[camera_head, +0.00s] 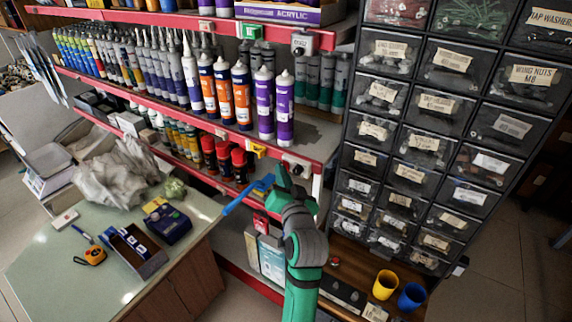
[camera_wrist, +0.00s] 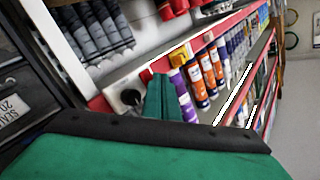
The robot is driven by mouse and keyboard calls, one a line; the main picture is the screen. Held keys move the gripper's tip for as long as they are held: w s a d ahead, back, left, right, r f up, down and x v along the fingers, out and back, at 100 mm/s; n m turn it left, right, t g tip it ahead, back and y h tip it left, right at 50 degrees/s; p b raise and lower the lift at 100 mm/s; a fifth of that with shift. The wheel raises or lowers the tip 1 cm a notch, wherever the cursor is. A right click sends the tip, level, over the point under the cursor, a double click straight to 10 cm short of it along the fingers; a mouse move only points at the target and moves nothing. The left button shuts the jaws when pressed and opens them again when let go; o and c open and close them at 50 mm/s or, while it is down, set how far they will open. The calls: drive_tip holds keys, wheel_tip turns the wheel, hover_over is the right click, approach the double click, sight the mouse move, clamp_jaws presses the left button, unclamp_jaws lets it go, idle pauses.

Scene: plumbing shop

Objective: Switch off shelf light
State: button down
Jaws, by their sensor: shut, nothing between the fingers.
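A switch with a round black knob on a pale plate (camera_head: 295,166) sits on the red front edge of the middle shelf. It also shows in the wrist view (camera_wrist: 130,97), left of the fingers. My gripper (camera_head: 281,172) is shut and empty, in front of that shelf edge, close beside the switch. In the wrist view the green fingers (camera_wrist: 169,98) are together, and whether they touch the switch cannot be told. The position of the knob is too small to read. No lamp is clearly seen.
A yellow tag (camera_head: 257,149) is on the same edge, left of the switch. Purple tubes (camera_head: 284,108) stand above it and red-capped tubes (camera_head: 240,162) below. Black drawers (camera_head: 408,173) stand right. A blue long thing (camera_head: 240,195) is beside my gripper. A cluttered worktable (camera_head: 80,270) is left.

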drive_tip(key=shift+w+d, duration=0.1)
drive_tip(key=shift+w, duration=0.1)
idle(0.3)
idle(0.3)
drive_tip(key=shift+s+a, duration=0.35)
drive_tip(key=shift+s, duration=0.2)
drive_tip(key=shift+s+a+f, duration=0.2)
drive_tip(key=shift+s+a, duration=0.55)
drive_tip(key=shift+s, duration=0.25)
drive_tip(key=shift+s+a+f, duration=0.15)
drive_tip(key=shift+s+a, duration=0.6)
drive_tip(key=shift+s, duration=0.25)
